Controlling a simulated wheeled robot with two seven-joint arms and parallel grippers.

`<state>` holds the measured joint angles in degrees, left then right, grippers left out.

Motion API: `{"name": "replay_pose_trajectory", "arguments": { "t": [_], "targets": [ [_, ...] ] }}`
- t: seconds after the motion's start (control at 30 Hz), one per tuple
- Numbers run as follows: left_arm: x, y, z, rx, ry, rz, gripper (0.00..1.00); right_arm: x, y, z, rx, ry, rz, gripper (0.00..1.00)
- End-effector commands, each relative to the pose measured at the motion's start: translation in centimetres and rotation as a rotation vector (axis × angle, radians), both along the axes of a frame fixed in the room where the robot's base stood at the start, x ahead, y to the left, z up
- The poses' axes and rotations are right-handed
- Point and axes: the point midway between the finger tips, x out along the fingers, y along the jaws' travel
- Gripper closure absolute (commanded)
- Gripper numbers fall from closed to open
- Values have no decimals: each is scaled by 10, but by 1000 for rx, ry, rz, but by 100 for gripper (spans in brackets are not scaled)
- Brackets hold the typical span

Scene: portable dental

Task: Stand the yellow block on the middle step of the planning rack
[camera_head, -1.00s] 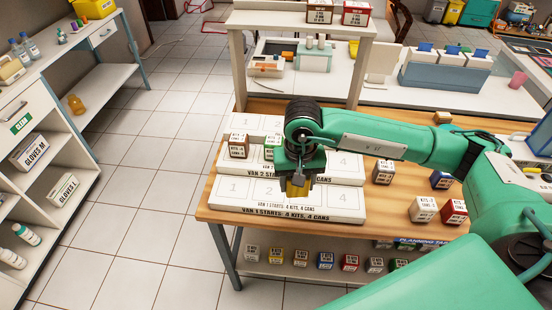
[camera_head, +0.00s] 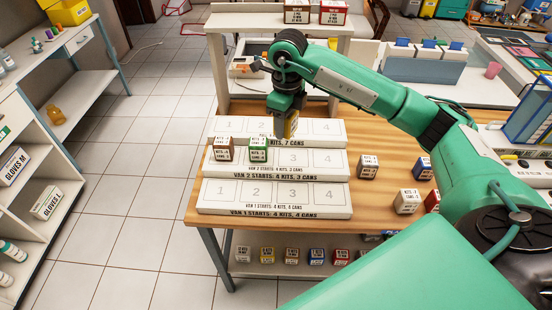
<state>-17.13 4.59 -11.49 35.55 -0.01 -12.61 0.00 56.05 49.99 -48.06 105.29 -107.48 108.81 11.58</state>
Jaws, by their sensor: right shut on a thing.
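My right gripper (camera_head: 288,122) points down, shut on the yellow block (camera_head: 291,126). The block is upright and partly hidden by the fingers. In the picture it overlaps the back step of the planning rack, around its slot 3; its exact height above the rack is hard to tell. The middle step (camera_head: 318,161) of the white three-step rack holds a brown-and-white block (camera_head: 223,150) on slot 1 and a green-and-white block (camera_head: 258,150) on slot 2. Slots 3 and 4 of that step are bare. My left gripper is out of view.
The front step (camera_head: 280,196) is empty. Loose blocks stand on the wooden table (camera_head: 375,195) right of the rack, including a brown one (camera_head: 368,167) and a white one (camera_head: 407,201). A raised shelf (camera_head: 255,22) with two blocks stands behind. More blocks line the shelf below.

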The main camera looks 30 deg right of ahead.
Motion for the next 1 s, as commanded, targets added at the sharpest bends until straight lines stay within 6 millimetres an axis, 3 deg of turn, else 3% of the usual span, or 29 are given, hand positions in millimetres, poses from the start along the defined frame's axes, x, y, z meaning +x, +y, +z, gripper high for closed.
{"name": "replay_pose_trajectory", "arguments": {
  "t": [0.4, 0.67, 0.77, 1.0],
  "targets": [
    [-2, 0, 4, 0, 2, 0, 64, 22, -38, 37, 1, -2, -864, 74],
    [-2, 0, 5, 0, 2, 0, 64, 26, -48, 45, -1, 0, -1106, 74],
    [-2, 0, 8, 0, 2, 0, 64, 26, -49, 36, -2, 3, -1126, 74],
    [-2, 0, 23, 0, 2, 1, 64, 25, -49, -22, -4, 6, -1127, 74]
  ]
}}
